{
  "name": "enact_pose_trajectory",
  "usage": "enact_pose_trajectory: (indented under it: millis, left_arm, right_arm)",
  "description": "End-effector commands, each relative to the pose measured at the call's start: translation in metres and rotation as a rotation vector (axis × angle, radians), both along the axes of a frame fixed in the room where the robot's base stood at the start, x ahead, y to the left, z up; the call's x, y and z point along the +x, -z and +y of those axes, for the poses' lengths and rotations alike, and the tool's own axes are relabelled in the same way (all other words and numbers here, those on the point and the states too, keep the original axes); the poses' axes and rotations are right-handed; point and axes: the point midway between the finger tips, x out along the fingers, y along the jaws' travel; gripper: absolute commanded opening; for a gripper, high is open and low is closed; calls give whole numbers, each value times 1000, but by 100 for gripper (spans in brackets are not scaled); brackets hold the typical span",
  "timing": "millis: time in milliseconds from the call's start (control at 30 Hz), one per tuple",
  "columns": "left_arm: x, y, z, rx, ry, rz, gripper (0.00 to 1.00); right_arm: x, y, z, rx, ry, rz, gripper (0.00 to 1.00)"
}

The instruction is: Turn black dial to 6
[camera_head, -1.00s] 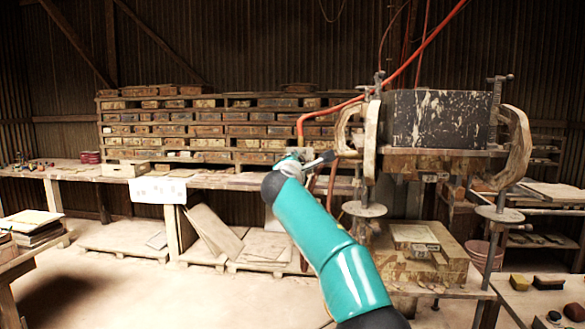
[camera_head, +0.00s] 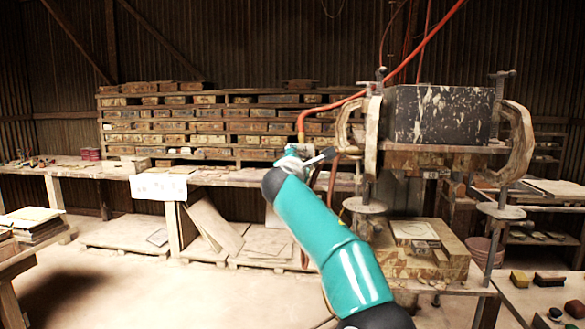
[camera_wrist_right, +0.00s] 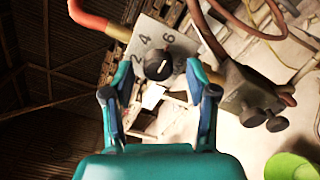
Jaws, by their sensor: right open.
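In the right wrist view the black dial (camera_wrist_right: 158,66) sits on a light grey panel (camera_wrist_right: 143,32) marked 2, 4 and 6. A small pale mark shows on the dial, but I cannot tell surely which number it points to. My right gripper (camera_wrist_right: 158,72) is open. Its teal fingers stand left and right of the dial in the picture; I see no contact, and the depth gap is unclear. In the head view my right gripper (camera_head: 303,159) is small, at the left side of the press, and the dial cannot be made out there. My left gripper is not in view.
The tile press (camera_head: 445,118) stands right of the gripper, with clamp frames and posts. An orange hose (camera_head: 345,107) runs close by the gripper. In the wrist view a valve-like fitting (camera_wrist_right: 250,95) with hoses lies right of the dial. A long workbench (camera_head: 95,170) stands behind.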

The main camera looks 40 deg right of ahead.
Motion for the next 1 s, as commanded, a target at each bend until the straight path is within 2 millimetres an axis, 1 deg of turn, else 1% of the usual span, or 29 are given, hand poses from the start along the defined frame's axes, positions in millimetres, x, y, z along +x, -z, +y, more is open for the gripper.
enact_pose_trajectory:
  millis: [267,800,1000]
  left_arm:
    - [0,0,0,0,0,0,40]
    - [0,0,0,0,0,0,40]
    - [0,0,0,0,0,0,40]
  right_arm:
    - [-13,-1,16,-2,-3,1,58]
    - [-65,-1,81,-3,-2,-2,58]
    - [-74,0,91,-2,-1,-2,58]
